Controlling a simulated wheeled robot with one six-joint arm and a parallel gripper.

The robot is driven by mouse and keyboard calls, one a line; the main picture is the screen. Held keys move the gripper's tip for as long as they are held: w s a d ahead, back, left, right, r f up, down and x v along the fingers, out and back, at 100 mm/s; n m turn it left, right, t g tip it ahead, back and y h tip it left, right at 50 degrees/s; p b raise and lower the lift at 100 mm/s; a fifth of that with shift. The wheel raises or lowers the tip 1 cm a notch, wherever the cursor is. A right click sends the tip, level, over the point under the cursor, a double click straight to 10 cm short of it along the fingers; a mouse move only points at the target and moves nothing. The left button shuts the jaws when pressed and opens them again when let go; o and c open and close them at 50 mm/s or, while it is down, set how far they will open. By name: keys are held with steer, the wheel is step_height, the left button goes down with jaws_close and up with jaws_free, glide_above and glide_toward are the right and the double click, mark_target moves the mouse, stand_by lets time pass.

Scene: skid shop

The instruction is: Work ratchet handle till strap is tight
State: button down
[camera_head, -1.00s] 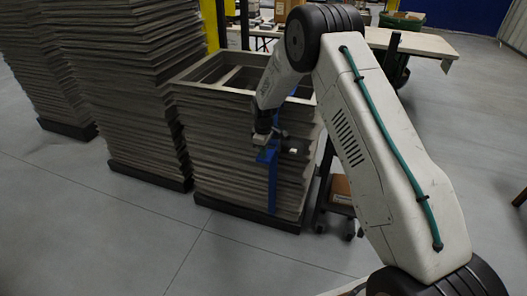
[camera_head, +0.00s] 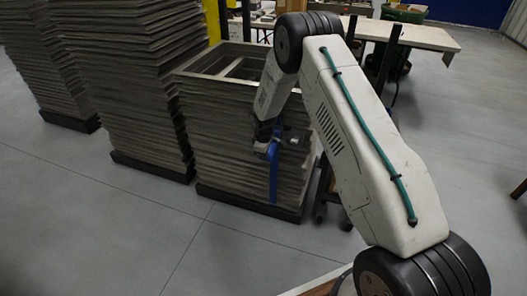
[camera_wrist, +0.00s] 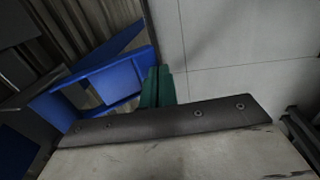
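A blue strap (camera_head: 273,180) hangs down the front of the nearest stack of grey frames (camera_head: 225,150). A blue part with a rectangular opening, which looks like the ratchet handle (camera_wrist: 128,78), is at the left of the wrist view. A blue band slants up behind it. My gripper (camera_head: 280,140) is at the front face of the stack, at the strap's upper end. A dark green pad (camera_wrist: 152,88) stands right beside the blue part. I cannot tell if it touches it. My fingertips and the ratchet's body are largely hidden, so the grip is unclear.
Two taller stacks (camera_head: 125,85) stand to the left on dark bases. A workbench (camera_head: 410,35) and a green bin (camera_head: 405,13) are behind to the right. A dark cart stands close to the stack's right side. The grey floor (camera_head: 110,235) in front is clear.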

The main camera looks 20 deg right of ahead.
steer(key=shift+w+d+f, duration=0.15)
steer(key=shift+f, duration=1.05)
steer(key=s+a+r, duration=0.6)
steer(key=r, duration=0.5)
steer(key=shift+s+r, duration=0.15)
steer(key=shift+s, duration=0.2)
